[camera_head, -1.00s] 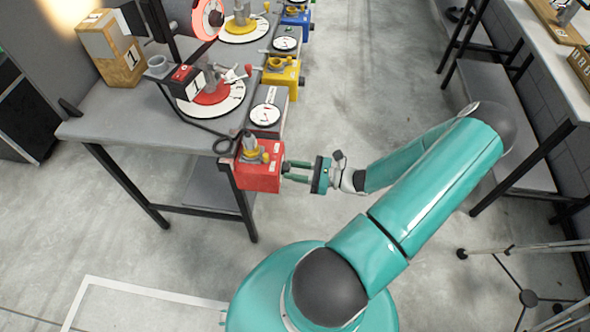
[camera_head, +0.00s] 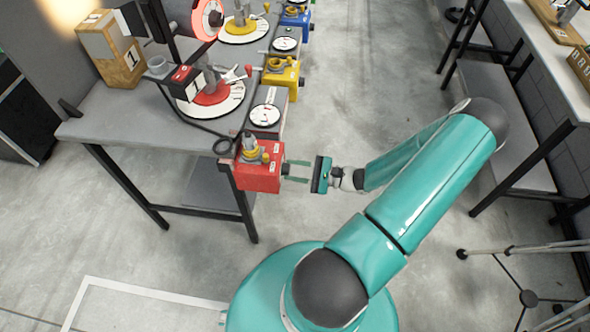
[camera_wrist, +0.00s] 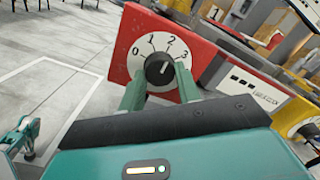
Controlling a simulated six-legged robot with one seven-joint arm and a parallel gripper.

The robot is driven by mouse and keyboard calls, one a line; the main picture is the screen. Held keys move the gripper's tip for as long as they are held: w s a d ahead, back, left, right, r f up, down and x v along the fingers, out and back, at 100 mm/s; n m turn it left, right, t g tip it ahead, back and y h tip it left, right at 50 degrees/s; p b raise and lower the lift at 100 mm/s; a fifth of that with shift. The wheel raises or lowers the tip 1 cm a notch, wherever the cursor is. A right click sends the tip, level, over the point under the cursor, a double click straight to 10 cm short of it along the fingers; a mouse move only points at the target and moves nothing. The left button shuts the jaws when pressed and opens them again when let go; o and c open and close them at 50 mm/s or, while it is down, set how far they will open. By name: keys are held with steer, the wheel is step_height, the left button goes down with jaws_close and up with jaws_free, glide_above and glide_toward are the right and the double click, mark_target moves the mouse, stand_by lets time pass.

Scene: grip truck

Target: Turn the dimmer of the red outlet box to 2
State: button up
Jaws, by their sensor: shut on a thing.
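The red outlet box (camera_head: 258,178) sits at the near corner of the workbench in the head view. In the wrist view the red box (camera_wrist: 120,62) shows a white dial face (camera_wrist: 158,44) marked 0, 1, 2 and 3. The black dimmer knob (camera_wrist: 158,72) is at its centre. The knob's white mark points up and to the right, roughly towards 2 or 3; it is too small to read exactly. My gripper (camera_head: 287,171) is at the box's right face. Its green fingers (camera_wrist: 160,83) are on either side of the knob and shut on it.
The grey workbench (camera_head: 125,128) carries a red-and-white round gauge (camera_head: 212,97), a white dial (camera_head: 265,115) and a yellow outlet box (camera_head: 282,73). Another bench (camera_head: 540,75) stands at the right. The floor between the benches is clear.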

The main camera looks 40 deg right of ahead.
stand_by(0.5)
steer(key=o, duration=1)
steer(key=v, duration=1.3)
steer(key=shift+s+d, duration=0.25)
steer(key=shift+s, duration=0.1)
